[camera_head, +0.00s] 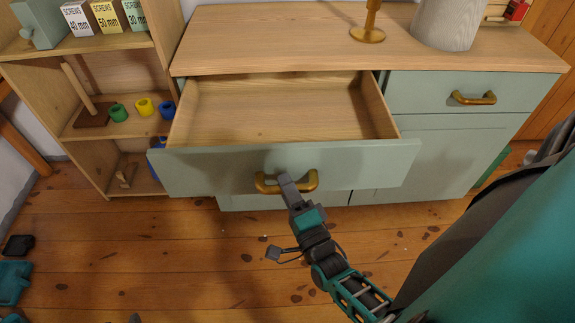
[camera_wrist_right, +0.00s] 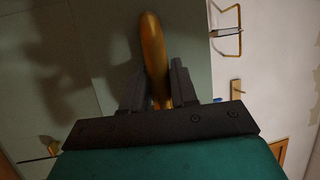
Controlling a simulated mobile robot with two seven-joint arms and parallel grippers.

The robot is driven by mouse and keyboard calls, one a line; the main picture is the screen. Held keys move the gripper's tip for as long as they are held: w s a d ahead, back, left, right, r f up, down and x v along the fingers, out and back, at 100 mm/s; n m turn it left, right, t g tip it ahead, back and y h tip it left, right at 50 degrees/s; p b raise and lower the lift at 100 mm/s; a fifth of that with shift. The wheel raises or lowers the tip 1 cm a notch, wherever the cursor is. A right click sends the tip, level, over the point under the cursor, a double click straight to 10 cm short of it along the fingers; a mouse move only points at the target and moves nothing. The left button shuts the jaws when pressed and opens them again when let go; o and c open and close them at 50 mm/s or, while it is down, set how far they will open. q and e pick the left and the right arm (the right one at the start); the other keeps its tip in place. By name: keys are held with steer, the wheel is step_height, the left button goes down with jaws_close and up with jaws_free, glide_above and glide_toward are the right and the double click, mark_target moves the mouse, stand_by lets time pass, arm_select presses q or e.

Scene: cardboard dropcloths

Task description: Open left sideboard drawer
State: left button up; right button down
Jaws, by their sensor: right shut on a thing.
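The left sideboard drawer (camera_head: 190,172) is pulled well out, and its bare, empty wooden inside shows. Its sage-green front carries a brass handle (camera_head: 265,184). My right gripper (camera_head: 286,182) is shut on this handle near its middle. In the right wrist view the brass bar (camera_wrist_right: 152,50) runs between the two dark fingers (camera_wrist_right: 155,85), with the green drawer front behind it. My left gripper is not in view.
The right drawer (camera_head: 425,90) is shut. A brass stand (camera_head: 369,30) and a grey pot (camera_head: 448,22) stand on the sideboard top (camera_head: 270,35). An open shelf (camera_head: 130,125) with boxes and coloured rings is close by on the left. Wooden floor lies in front.

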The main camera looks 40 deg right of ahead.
steer(key=c, duration=1.1)
jaws_free()
steer(key=shift+o, duration=0.7)
steer(key=v, duration=1.3)
